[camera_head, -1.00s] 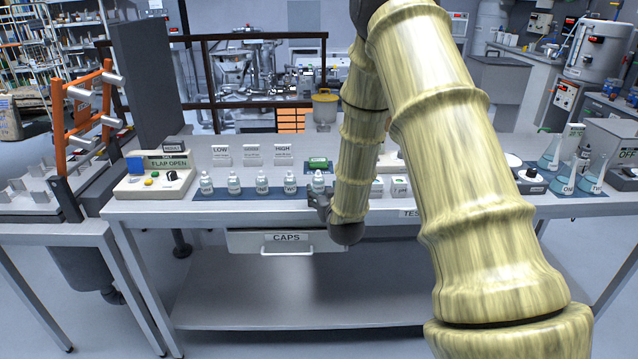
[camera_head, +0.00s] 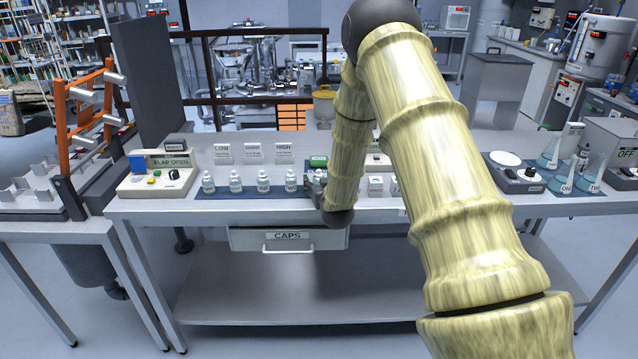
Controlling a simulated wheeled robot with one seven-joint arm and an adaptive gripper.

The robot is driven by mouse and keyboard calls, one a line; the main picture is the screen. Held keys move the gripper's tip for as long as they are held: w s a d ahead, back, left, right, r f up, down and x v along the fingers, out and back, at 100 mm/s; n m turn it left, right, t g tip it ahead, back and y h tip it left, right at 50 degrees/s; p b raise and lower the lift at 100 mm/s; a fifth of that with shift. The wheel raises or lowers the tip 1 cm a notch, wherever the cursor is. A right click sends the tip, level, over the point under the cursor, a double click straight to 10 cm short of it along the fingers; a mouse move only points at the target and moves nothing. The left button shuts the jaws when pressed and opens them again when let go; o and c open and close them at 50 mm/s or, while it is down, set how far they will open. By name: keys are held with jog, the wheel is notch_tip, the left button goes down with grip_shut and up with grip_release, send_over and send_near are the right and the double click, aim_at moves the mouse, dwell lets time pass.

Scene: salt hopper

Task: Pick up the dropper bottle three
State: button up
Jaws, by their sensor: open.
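A row of small white dropper bottles stands on a dark blue mat (camera_head: 250,194) on the bench. From left to right I see a first bottle (camera_head: 208,183), a second (camera_head: 235,182), a third (camera_head: 263,182) and a fourth (camera_head: 291,182). Their labels are too small to read surely, so I cannot tell which is marked three. My dark gripper (camera_head: 315,186) is open at the right end of the row, right of the fourth bottle. A fifth bottle there is largely hidden by the gripper. Whether the fingers touch it cannot be told.
A control box (camera_head: 158,180) is at the left. Scales (camera_head: 518,176) and flasks (camera_head: 549,155) are at the right. A CAPS drawer (camera_head: 288,237) hangs below the bench front.

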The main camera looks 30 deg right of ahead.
aim_at(319, 175)
jog(key=shift+c, duration=0.2)
jog(key=c, duration=1.1)
jog(key=shift+r, duration=0.15)
jog(key=shift+r+b, duration=0.6)
jog(key=shift+r, duration=0.8)
jog(key=s+a+b, duration=0.1)
jog(key=s+a, duration=0.2)
jog(key=s, duration=0.1)
jog(key=s+a+r+b, duration=0.1)
jog(key=s+a, duration=0.2)
jog(key=s, duration=0.1)
jog(key=s+a+r+b, duration=0.1)
jog(key=s+a, duration=0.2)
jog(key=s, duration=0.2)
jog(key=shift+a, duration=0.25)
